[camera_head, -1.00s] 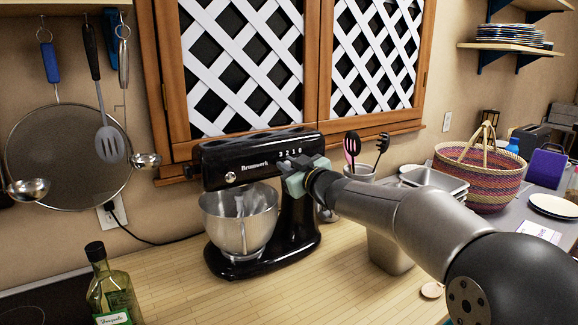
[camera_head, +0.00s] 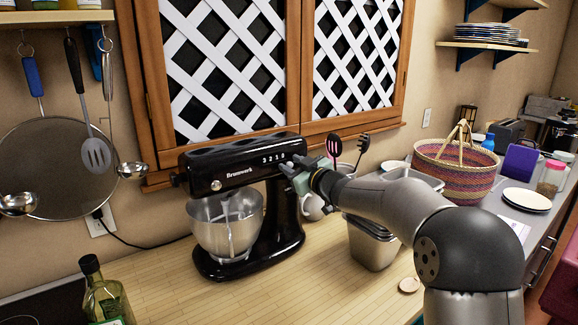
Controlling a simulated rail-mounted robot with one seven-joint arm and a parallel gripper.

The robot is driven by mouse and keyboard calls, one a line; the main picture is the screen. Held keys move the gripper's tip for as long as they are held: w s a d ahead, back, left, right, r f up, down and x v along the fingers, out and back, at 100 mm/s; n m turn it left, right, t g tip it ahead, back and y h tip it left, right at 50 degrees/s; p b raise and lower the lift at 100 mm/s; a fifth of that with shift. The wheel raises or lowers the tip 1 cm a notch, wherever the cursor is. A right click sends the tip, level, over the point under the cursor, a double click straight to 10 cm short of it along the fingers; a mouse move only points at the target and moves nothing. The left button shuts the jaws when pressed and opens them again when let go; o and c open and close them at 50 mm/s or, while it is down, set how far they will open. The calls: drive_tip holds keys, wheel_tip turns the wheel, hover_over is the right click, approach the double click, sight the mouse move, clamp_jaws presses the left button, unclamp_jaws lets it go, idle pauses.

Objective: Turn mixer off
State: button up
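The black stand mixer (camera_head: 272,211) stands on the wooden counter, with its head lowered over a steel bowl (camera_head: 228,222). Its upper side carries the marks 3 2 1 0 (camera_head: 273,158), where the speed control is. My gripper (camera_head: 296,176) is at the right end of the mixer head, close to the marks. Its pale green fingers point toward the mixer. I cannot tell whether they touch it. The finger gap is too small and partly hidden to judge. The control knob or lever itself is not clearly visible.
A steel container (camera_head: 371,244) stands under my arm. A woven basket (camera_head: 455,172) stands to the right. A green bottle (camera_head: 104,297) is at the front left. The counter before the mixer is clear.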

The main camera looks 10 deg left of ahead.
drive_tip(key=shift+s, duration=0.1)
drive_tip(key=b+v, duration=0.3)
drive_tip(key=v, duration=1.4)
drive_tip(key=shift+s, duration=0.15)
drive_tip(key=s+d+f+m+g+h, duration=0.1)
drive_tip(key=s+d+f+m+h, duration=0.4)
drive_tip(key=d+f+h, duration=0.25)
drive_tip(key=s+d+f+m+g+h, duration=0.1)
drive_tip(key=s+d+f+m+h, duration=0.45)
drive_tip(key=d, duration=0.35)
drive_tip(key=s+f+m+g, duration=0.1)
drive_tip(key=s+f+g, duration=0.4)
drive_tip(key=s, duration=0.7)
drive_tip(key=s+f+m+g, duration=0.1)
drive_tip(key=s+f+g, duration=0.3)
drive_tip(key=s, duration=0.8)
drive_tip(key=shift+f+g, duration=0.4)
drive_tip(key=shift+f, duration=0.4)
